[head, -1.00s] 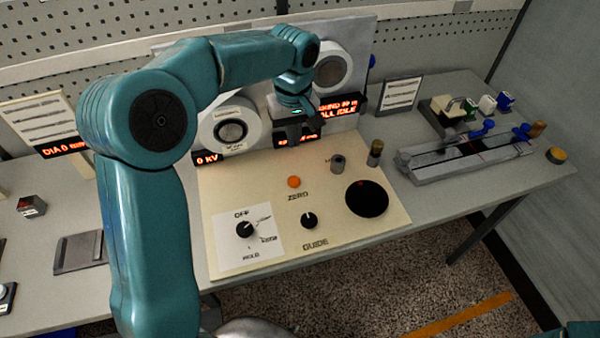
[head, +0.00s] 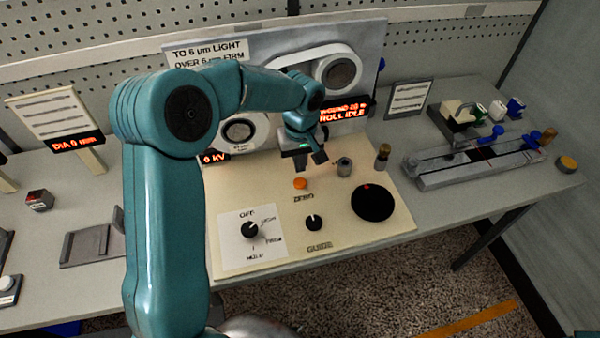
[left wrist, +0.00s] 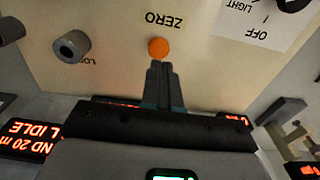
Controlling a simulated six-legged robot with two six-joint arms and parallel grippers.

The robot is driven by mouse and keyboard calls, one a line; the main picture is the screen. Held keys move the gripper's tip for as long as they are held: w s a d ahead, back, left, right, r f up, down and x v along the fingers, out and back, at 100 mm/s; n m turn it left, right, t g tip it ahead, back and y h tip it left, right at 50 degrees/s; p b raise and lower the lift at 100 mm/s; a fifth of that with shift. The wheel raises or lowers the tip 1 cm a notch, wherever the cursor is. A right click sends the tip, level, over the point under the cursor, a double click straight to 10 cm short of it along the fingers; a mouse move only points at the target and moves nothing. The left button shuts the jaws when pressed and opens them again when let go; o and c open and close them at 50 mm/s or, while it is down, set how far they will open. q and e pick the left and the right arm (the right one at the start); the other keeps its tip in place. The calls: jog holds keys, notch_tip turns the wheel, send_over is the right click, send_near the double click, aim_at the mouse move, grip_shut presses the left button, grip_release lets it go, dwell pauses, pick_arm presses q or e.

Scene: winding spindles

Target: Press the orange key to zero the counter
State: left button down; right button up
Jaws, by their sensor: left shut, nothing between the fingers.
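The orange key (head: 300,183) is a small round button on the cream panel (head: 340,222), just above the printed word ZERO. It also shows in the left wrist view (left wrist: 158,47), right beyond my fingertips. My left gripper (head: 309,163) hangs over the panel, behind the key. In the left wrist view its fingers (left wrist: 160,66) are shut together and hold nothing. Their tips appear close to the key's near edge; I cannot tell how high above the panel they are. The red-lit displays (head: 342,110) stand behind the gripper, partly hidden. My right gripper is not in view.
A grey knob (head: 344,167) and a brass-topped post (head: 382,156) stand right of the gripper. A guide knob (head: 314,222), a black disc (head: 372,202) and a rotary switch (head: 249,230) sit nearer the front.

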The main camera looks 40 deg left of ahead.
aim_at(301, 182)
pick_arm(q)
notch_tip(301, 182, down, 4)
jog(key=shift+w+f+p, duration=0.1)
jog(key=shift+f+p, duration=0.05)
jog(key=shift+p, duration=0.25)
jog(key=shift+f, duration=0.65)
